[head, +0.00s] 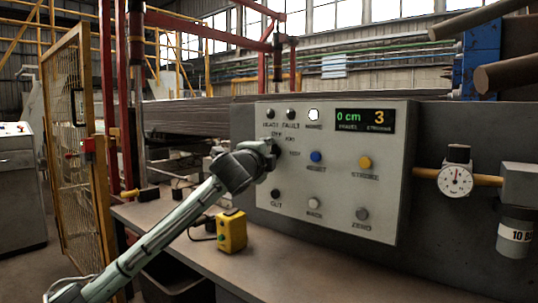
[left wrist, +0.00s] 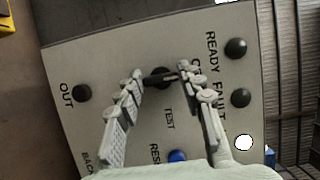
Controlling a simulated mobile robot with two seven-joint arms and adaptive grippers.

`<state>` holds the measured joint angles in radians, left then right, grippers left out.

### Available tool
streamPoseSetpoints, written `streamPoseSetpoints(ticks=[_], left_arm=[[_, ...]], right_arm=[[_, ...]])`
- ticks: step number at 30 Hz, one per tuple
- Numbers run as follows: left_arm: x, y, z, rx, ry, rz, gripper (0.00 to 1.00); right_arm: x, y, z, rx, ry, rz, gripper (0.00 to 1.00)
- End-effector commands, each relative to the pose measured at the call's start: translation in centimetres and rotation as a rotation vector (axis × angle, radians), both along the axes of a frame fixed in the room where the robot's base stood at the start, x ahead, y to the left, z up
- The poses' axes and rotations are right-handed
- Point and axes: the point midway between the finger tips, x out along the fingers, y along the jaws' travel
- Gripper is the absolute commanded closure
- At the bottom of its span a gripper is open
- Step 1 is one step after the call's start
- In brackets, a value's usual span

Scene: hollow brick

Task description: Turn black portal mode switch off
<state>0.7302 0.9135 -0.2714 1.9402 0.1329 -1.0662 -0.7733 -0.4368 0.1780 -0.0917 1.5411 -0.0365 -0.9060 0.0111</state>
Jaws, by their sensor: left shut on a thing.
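The grey control panel (head: 330,200) faces me, with a black mode switch at its upper left. In the head view my left gripper (head: 271,150) covers the switch; small position labels show around it. In the left wrist view the black switch (left wrist: 160,77) sits between the fingertips of my left gripper (left wrist: 160,72), which is shut on it. The label TEST shows beside the switch. Which position its pointer marks cannot be told. My right gripper is in neither view.
Nearby are a blue button (head: 316,157), a yellow button (head: 365,162), a black OUT button (head: 275,193) and a lit white lamp (head: 313,115). The display (head: 364,120) reads 0 cm and 3. A yellow button box (head: 232,232) stands on the bench below my arm.

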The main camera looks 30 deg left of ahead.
Motion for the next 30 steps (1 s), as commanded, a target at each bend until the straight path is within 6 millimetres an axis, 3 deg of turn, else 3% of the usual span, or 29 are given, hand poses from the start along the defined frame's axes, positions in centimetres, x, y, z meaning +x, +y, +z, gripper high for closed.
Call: streamPoseSetpoints(ticks=[10,11,15,25,30], left_arm=[[0.0,0.1,0.0,-0.005,-0.002,0.002,0.91],[0.0,0.1,0.0,-0.005,-0.002,0.002,0.59],[0.0,0.1,0.0,-0.004,-0.001,0.001,0.41],[-0.2,0.0,0.0,-0.002,-0.001,0.0,0.41],[-2.2,-0.7,0.0,0.0,0.0,-0.001,0.41]], right_arm=[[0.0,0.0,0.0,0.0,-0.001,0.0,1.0],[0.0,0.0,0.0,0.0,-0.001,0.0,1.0],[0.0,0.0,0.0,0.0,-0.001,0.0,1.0],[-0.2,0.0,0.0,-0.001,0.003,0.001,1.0],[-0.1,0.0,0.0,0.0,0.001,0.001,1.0]])
